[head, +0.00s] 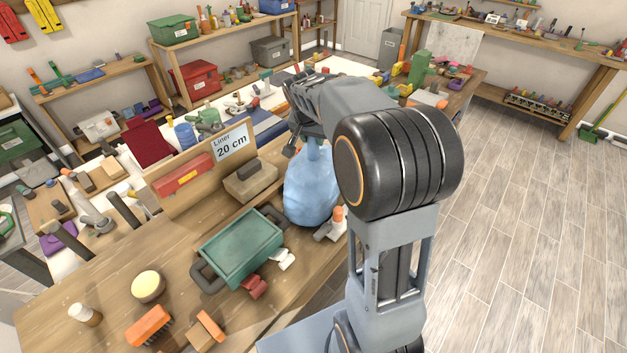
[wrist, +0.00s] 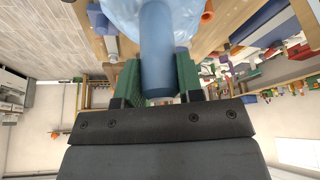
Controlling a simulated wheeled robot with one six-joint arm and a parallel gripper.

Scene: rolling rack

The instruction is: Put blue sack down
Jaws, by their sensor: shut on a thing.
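The blue sack (head: 311,187) hangs upright, a rounded pale-blue bag with a narrow neck at its top. My gripper (head: 304,143) is above it, shut on the neck; my arm hides part of the gripper and the sack's right side. In the wrist view, the green fingers of my gripper (wrist: 156,75) sit on both sides of the blue neck, with the pale sack (wrist: 125,14) beyond. I cannot tell whether its base touches the wooden table (head: 110,300).
A green tray (head: 240,246) with dark handles lies left of the sack. An orange-topped item (head: 333,222) stands close at its lower right. The table's front left has some bare wood.

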